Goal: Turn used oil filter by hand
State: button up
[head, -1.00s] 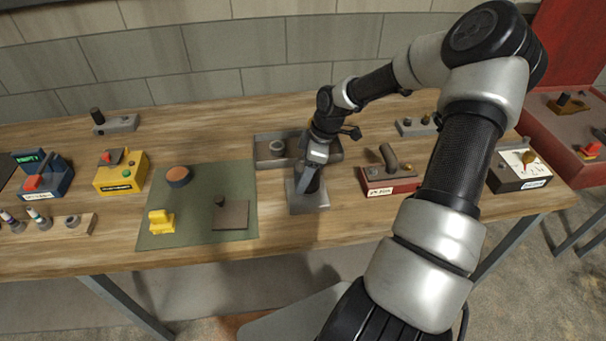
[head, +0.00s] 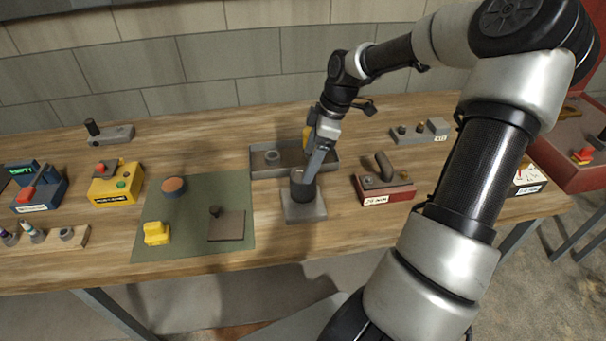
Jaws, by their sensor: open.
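The used oil filter appears to be the dark, short cylinder (head: 303,187) standing on a square grey base plate (head: 304,213) near the middle of the bench. My gripper (head: 311,172) is open and points down at the filter from behind and to the right. A grey finger reaches the filter's top edge and hides part of it. I cannot tell whether the finger touches the filter, and the other finger is not clear.
A grey tray (head: 262,173) holding a ring lies just behind. A red block with a dark handle (head: 384,186) stands to the right. A green mat (head: 190,247) with several parts lies to the left. A yellow box (head: 117,184) stands further left.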

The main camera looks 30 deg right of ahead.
aim_at(300, 192)
jog(key=shift+m+g+h, duration=0.3)
jog(key=shift+m, duration=0.4)
jog(key=b+v, duration=0.1)
jog(key=v, duration=0.1)
jog(key=b+v, duration=0.1)
jog(key=v, duration=0.2)
jog(key=shift+s, duration=0.25)
jog(key=shift+w+a+f+m+h+b, duration=0.1)
jog(key=shift+a+m+h+b, duration=0.2)
jog(key=shift+m+b, duration=0.45)
jog(key=f+m+b, duration=0.1)
jog(key=f, duration=0.3)
jog(key=w+a+f+m+b, duration=0.1)
jog(key=f, duration=0.4)
jog(key=w+a+f+m+h+b, duration=0.1)
jog(key=f+b, duration=0.1)
jog(key=f, duration=0.3)
jog(key=shift+a+m, duration=0.15)
jog(key=shift+m, duration=0.2)
